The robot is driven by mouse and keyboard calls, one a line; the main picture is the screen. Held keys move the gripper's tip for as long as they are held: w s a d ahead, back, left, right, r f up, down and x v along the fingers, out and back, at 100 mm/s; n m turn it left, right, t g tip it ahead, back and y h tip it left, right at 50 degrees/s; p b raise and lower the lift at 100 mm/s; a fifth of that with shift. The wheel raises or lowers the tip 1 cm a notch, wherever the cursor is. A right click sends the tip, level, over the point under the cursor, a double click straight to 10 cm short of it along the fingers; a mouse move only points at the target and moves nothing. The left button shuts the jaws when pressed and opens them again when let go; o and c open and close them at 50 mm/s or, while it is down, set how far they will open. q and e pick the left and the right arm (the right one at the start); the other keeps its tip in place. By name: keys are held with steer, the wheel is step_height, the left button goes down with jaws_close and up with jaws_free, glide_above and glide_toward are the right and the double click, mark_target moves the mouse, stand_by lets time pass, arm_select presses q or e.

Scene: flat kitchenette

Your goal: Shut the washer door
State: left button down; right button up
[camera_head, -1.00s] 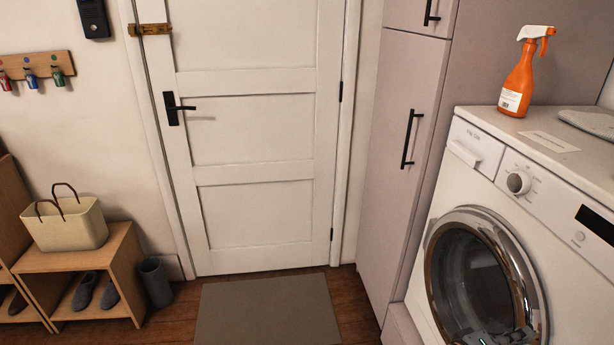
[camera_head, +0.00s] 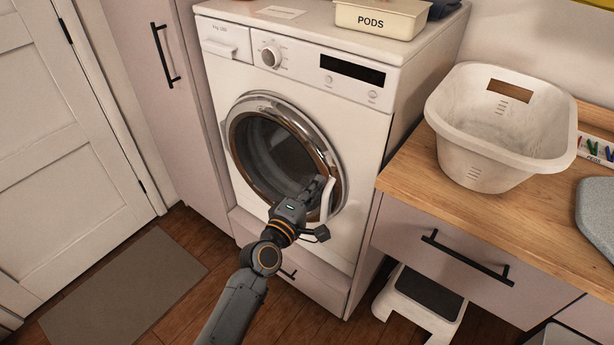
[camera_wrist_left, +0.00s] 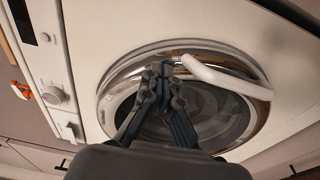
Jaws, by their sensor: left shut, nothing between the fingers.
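The white washer (camera_head: 225,75) stands against the wall in the middle of the head view. Its round door (camera_head: 270,155), with a chrome ring and dark glass, looks flush or nearly flush with the front; a small gap cannot be ruled out. A white curved door handle (camera_head: 327,200) is on the ring's right side, and also shows in the left wrist view (camera_wrist_left: 225,79). My left gripper (camera_head: 318,186) is shut and empty, in front of the door beside the handle. Its fingertips (camera_wrist_left: 160,72) overlap the ring in the wrist view; contact cannot be told. My right gripper is not in view.
A wooden counter (camera_head: 408,165) with a white laundry basket (camera_head: 460,125) is at right. A step stool (camera_head: 420,300) stands below it. A PODS box (camera_head: 375,20) is on the washer. A mat (camera_head: 125,290) lies on the floor at left.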

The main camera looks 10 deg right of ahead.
arm_select(q)
steer(key=s+d+p, duration=0.3)
steer(key=s+d, duration=0.2)
steer(key=s, duration=0.3)
steer(key=s+a+f+m+g+y, duration=0.2)
steer(key=s+a+f, duration=0.35)
steer(key=f, duration=0.65)
steer(key=s+a+f+m+g+y, duration=0.3)
steer(key=a+f, duration=0.4)
steer(key=f, duration=0.6)
steer(key=s+a+f+m+g+y, duration=0.2)
steer(key=s+a+f, duration=0.4)
steer(key=f, duration=0.6)
steer(key=s+a+f+m+g+y, duration=0.1)
steer(key=s+a+f+g, duration=0.1)
steer(key=s+a+f, duration=0.2)
steer(key=s+a+f+m+g+y, duration=0.2)
steer(key=s+a+f, duration=0.3)
steer(key=s+a, duration=0.5)
steer(key=s+a+f+m+g+y, duration=0.1)
steer(key=s+a+f, duration=0.4)
steer(key=s, duration=0.9)
steer(key=shift+s+a+m+g+y, duration=0.25)
steer(key=shift+a+m+g, duration=0.35)
steer(key=shift+a, duration=0.55)
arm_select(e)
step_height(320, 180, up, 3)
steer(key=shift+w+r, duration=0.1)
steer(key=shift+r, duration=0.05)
